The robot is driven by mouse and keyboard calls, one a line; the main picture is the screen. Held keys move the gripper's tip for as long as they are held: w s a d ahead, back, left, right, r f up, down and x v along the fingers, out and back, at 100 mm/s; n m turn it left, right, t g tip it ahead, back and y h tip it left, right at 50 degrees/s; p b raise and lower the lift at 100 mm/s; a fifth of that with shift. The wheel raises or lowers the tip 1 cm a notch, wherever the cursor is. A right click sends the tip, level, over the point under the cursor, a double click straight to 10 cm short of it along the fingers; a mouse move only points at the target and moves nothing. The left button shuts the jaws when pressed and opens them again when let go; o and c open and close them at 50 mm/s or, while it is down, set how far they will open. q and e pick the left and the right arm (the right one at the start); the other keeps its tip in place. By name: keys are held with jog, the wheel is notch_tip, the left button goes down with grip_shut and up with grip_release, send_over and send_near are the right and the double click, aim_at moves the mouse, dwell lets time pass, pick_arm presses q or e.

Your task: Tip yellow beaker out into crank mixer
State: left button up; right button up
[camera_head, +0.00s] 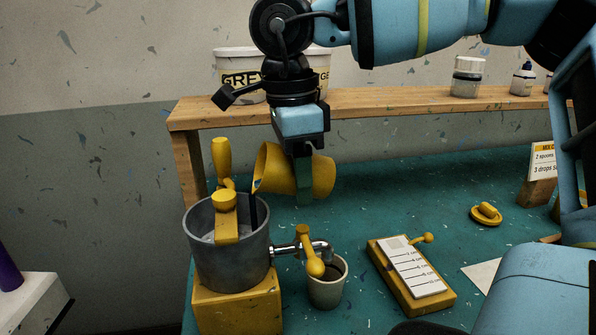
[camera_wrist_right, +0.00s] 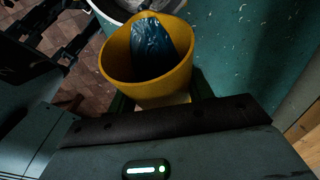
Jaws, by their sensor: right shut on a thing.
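The yellow beaker (camera_head: 275,170) is tipped on its side above the bench, mouth facing left. My right gripper (camera_head: 303,182) is shut around its middle. In the right wrist view the beaker (camera_wrist_right: 118,65) has dark blue, glossy contents inside. The crank mixer (camera_head: 228,255) is a grey metal pot on a yellow block, with a yellow bar across its top, a yellow crank handle and a side spout with a yellow tap. A dark streak runs from the beaker's lip down to the pot's right inner side. The pot's contents are mostly hidden. My left gripper is not in view.
A grey cup (camera_head: 327,284) stands under the spout. A yellow-framed card board (camera_head: 412,272) and a yellow lid (camera_head: 486,214) lie to the right. A wooden shelf (camera_head: 400,102) behind carries a white tub (camera_head: 240,78) and small jars. A purple object (camera_head: 9,272) stands at far left.

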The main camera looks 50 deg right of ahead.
aim_at(285, 157)
jog(key=shift+w+a+r+g+h+p, duration=0.2)
jog(key=shift+r+g+h+p, duration=0.25)
jog(key=shift+h, duration=0.35)
dwell(0.6)
jog(key=shift+r, duration=0.15)
jog(key=shift+w+a+r+g+h, duration=0.1)
jog(key=shift+a+r+g+h, duration=0.3)
jog(key=shift+h, duration=0.3)
jog(key=shift+d, duration=0.1)
dwell(0.3)
jog(key=shift+w+a+r+g+h, duration=0.25)
jog(key=shift+g+h, duration=0.3)
jog(key=shift+h, duration=0.15)
jog(key=shift+s, duration=0.1)
dwell(0.5)
